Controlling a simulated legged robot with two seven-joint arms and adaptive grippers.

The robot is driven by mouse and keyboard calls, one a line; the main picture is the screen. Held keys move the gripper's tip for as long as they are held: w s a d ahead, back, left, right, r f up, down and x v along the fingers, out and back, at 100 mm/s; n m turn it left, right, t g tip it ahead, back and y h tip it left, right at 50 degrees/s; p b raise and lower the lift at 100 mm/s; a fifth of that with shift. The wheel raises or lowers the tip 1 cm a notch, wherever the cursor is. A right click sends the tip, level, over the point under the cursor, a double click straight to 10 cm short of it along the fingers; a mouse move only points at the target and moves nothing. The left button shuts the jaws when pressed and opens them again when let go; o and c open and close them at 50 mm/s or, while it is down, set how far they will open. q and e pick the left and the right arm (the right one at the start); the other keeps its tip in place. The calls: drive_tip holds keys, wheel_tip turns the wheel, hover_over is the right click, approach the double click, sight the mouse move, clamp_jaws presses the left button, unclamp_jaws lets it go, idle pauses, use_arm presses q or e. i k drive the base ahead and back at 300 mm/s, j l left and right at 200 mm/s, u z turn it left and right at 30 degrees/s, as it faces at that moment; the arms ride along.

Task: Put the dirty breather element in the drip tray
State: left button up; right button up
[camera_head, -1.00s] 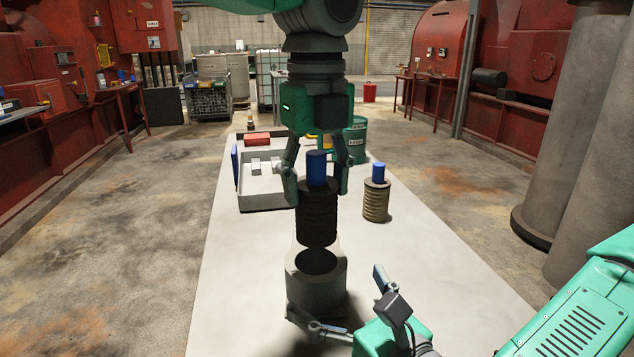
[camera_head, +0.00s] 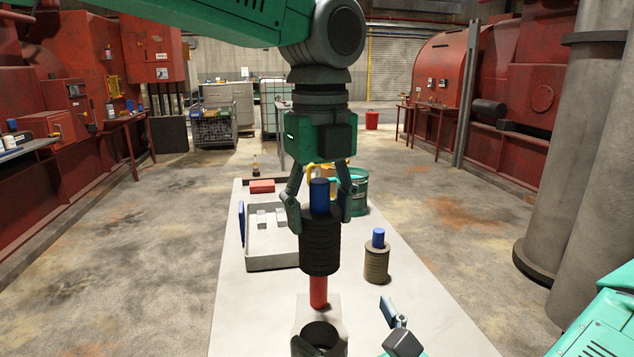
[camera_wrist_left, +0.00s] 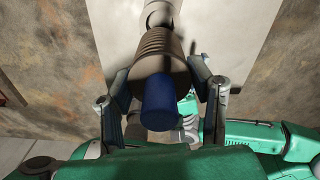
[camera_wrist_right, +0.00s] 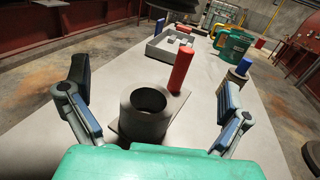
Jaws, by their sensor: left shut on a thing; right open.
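The element hangs upright above the bench, clear of the open grey housing (camera_head: 325,335). In the left wrist view the blue top (camera_wrist_left: 158,102) sits between the fingers. The grey, low-walled tray (camera_head: 274,264) lies behind and left of the element, with small pale blocks inside. My right gripper (camera_wrist_right: 157,125) is open and empty, its fingers either side of the housing (camera_wrist_right: 150,98); the head view cuts it off at the bottom.
A red post (camera_wrist_right: 181,70) stands just behind the housing. A lighter ribbed element with a blue top (camera_head: 376,262) stands on the bench to the right. A green container (camera_head: 356,190) and red block (camera_head: 262,187) are at the back. The bench front right is clear.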

sight(276, 247)
drive_tip(key=k+j, duration=0.8)
